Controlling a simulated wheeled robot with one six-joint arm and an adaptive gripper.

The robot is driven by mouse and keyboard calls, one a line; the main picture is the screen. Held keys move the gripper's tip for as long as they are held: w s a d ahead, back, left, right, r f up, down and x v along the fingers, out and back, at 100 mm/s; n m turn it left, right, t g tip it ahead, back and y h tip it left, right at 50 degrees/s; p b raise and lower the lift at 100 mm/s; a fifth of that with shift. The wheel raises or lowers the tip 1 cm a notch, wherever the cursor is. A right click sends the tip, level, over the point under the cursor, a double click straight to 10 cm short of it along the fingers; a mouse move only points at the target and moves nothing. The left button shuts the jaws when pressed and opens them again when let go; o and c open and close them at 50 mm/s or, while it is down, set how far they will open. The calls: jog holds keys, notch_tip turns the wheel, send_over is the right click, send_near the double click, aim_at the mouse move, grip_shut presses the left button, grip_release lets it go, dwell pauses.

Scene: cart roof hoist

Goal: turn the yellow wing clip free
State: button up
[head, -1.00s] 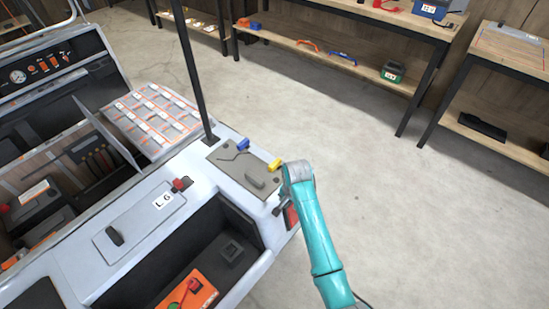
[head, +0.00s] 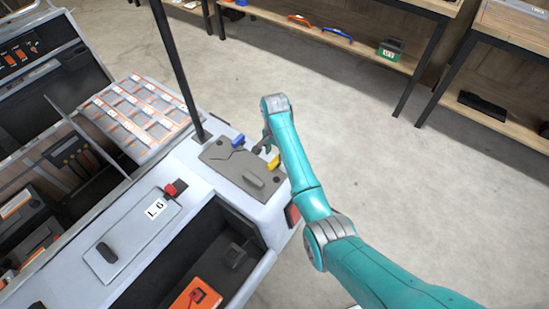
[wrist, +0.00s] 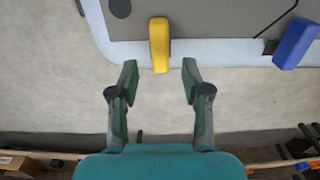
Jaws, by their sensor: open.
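The yellow wing clip (head: 273,163) sits at the edge of a grey plate (head: 225,158) on the cart's white top. In the wrist view the yellow clip (wrist: 159,45) stands upright in the picture, just beyond and between my fingertips. My gripper (wrist: 160,75) is open and empty, with one finger on either side of the clip's line. It does not appear to touch the clip. In the head view my gripper (head: 264,146) is partly hidden by my wrist, close to the clip. A blue wing clip (head: 238,141) sits at the plate's far edge.
A dark upright post (head: 176,70) rises from the cart beside the plate. A grey handle (head: 254,179) stands on the plate. A tilted tray with orange-lined compartments (head: 135,110) lies left of the post. Open floor (head: 350,120) lies right of the cart.

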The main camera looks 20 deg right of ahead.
aim_at(275, 160)
jog(key=shift+f, duration=2.25)
grip_shut()
